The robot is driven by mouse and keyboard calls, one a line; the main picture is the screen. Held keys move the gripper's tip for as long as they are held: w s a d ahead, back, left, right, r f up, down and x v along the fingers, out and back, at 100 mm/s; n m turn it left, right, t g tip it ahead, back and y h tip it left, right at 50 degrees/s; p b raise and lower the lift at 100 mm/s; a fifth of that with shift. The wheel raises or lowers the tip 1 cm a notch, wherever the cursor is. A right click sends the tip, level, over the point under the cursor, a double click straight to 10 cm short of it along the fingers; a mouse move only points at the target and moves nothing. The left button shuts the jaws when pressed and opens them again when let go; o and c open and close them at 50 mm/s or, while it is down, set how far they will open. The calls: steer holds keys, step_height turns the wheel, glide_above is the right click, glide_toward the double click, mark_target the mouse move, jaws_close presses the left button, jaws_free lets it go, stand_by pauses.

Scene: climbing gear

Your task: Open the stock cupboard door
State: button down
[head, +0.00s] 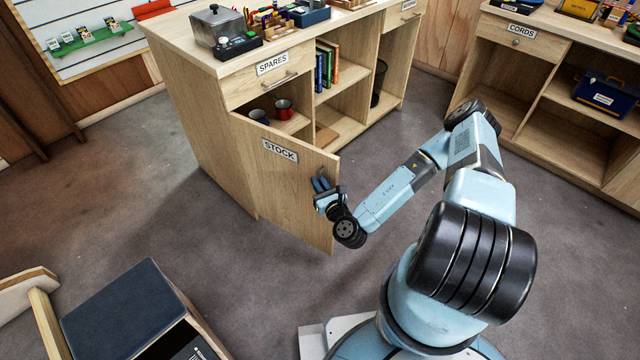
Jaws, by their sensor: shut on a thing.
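The stock cupboard door (283,193) is a light wood panel with a white STOCK label. It stands swung out from the front of the wooden counter, hinged on its left side. The space behind it shows a red mug (284,109) and a dark mug (259,116) on a shelf. My gripper (319,186) is at the door's free right edge, shut on the door's handle, which is mostly hidden by the fingers.
A SPARES drawer (270,78) above the door is shut. Open shelves with books (326,64) and a dark bin (378,83) lie to the right. A dark-topped box (125,308) stands at the lower left. The grey floor before the door is clear.

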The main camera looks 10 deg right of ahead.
steer(key=shift+w+a+r, duration=0.1)
steer(key=shift+a+r, duration=0.05)
steer(key=shift+a, duration=0.2)
steer(key=c, duration=1.3)
jaws_free()
steer(key=shift+c, duration=0.2)
steer(key=shift+d, duration=0.1)
steer(key=v, duration=1.3)
steer(key=shift+s, duration=0.35)
steer(key=shift+d, duration=0.1)
